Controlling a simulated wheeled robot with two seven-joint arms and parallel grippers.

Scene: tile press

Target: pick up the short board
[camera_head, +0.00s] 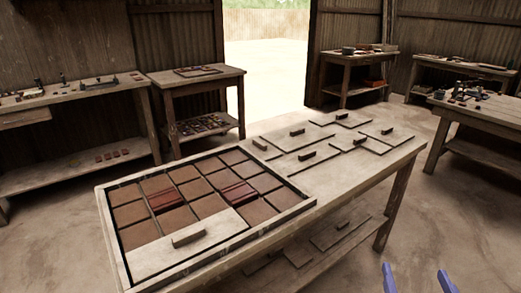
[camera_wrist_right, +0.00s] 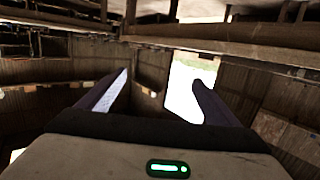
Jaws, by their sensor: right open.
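Several flat boards with small block handles lie on the right part of the long table, including one at the back (camera_head: 340,121), one in the middle (camera_head: 312,163) and a smaller one at the right (camera_head: 391,139). Another handled board (camera_head: 160,258) lies over tiles at the front of the tile tray (camera_head: 290,212). I cannot tell for sure which is the short board. My right gripper (camera_head: 418,281) is open and empty, low at the right, in front of the table and apart from all boards. It also shows open in the right wrist view (camera_wrist_right: 160,82). My left gripper is out of view.
The tray holds brown tiles (camera_head: 210,205) and two dark red stacked pieces (camera_head: 237,193). The table (camera_head: 345,187) has a lower shelf with more boards. Side tables stand along the walls. Open floor (camera_head: 470,215) lies to the right.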

